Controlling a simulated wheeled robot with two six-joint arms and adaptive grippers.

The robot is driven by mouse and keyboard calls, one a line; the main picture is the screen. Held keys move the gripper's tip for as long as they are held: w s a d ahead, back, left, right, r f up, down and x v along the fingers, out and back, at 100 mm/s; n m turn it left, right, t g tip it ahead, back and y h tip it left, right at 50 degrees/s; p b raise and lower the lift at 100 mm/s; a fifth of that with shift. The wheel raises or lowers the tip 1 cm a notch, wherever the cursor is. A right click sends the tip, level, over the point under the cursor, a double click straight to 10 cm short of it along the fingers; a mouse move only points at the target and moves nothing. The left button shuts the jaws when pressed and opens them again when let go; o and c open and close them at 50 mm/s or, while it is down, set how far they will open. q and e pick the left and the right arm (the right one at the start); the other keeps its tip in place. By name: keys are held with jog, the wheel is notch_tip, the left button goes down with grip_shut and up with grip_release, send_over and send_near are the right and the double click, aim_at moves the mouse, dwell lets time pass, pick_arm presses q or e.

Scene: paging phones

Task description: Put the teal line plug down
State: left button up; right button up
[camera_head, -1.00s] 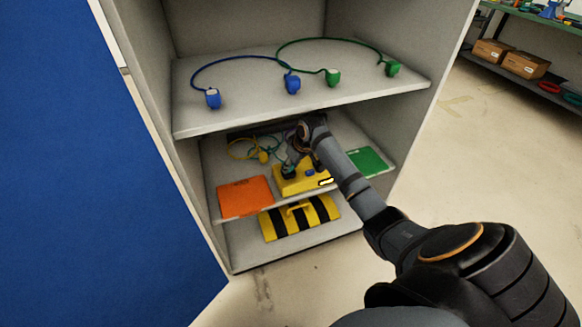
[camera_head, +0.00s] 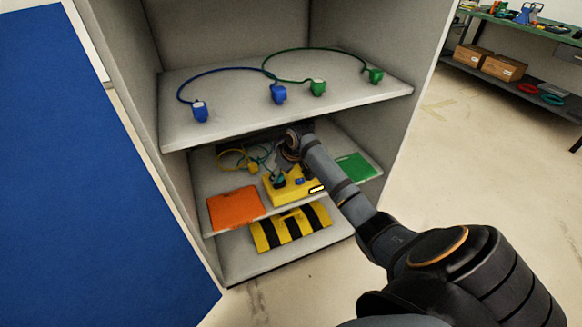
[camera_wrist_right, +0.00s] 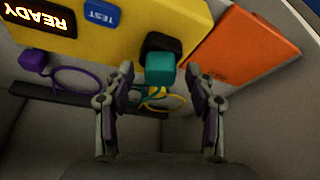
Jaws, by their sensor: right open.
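The teal line plug (camera_wrist_right: 160,69) is at a black socket (camera_wrist_right: 158,45) on the yellow paging box. It sits between the spread fingers of my right gripper (camera_wrist_right: 160,75), with a visible gap on either side. How deep it sits in the socket is hidden. The yellow box (camera_head: 305,190) stands on the middle shelf, with a lit READY display (camera_wrist_right: 45,20) and a blue TEST button (camera_wrist_right: 102,13). In the head view my right gripper (camera_head: 278,172) is small and dark over the box, partly hidden by my arm. My left gripper is out of view.
An orange pad (camera_head: 234,208) lies left of the box and a green pad (camera_head: 355,167) right. A purple plug (camera_wrist_right: 33,60) and a yellow plug (camera_head: 253,167) with cables are near. The upper shelf (camera_head: 225,118) holds blue and green plugs above my arm. A striped block (camera_head: 291,227) is below.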

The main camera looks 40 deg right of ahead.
jog(key=shift+s+d+r+p, duration=0.15)
jog(key=shift+s+r+p, duration=0.15)
jog(key=shift+s+r, duration=0.25)
jog(key=s+d+p, duration=0.2)
jog(key=s+p, duration=0.1)
jog(key=s, duration=0.7)
jog(key=s+f+m, duration=0.1)
jog(key=s+f, duration=0.3)
jog(key=f, duration=0.4)
jog(key=s+f+m+g+h, duration=0.1)
jog(key=s+f, duration=0.4)
jog(key=f, duration=0.3)
jog(key=s+f+m, duration=0.1)
jog(key=s+f, duration=0.3)
jog(key=f, duration=0.5)
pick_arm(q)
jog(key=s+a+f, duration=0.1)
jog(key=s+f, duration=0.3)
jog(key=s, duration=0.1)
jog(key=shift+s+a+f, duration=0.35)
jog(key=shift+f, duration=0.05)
pick_arm(e)
jog(key=s+a+f+n+g, duration=0.1)
jog(key=s+a+f, duration=1.1)
jog(key=s, duration=0.3)
jog(key=shift+s+a+n+g, duration=0.15)
jog(key=shift+s+n+g, duration=0.15)
jog(key=shift+s+g, duration=0.1)
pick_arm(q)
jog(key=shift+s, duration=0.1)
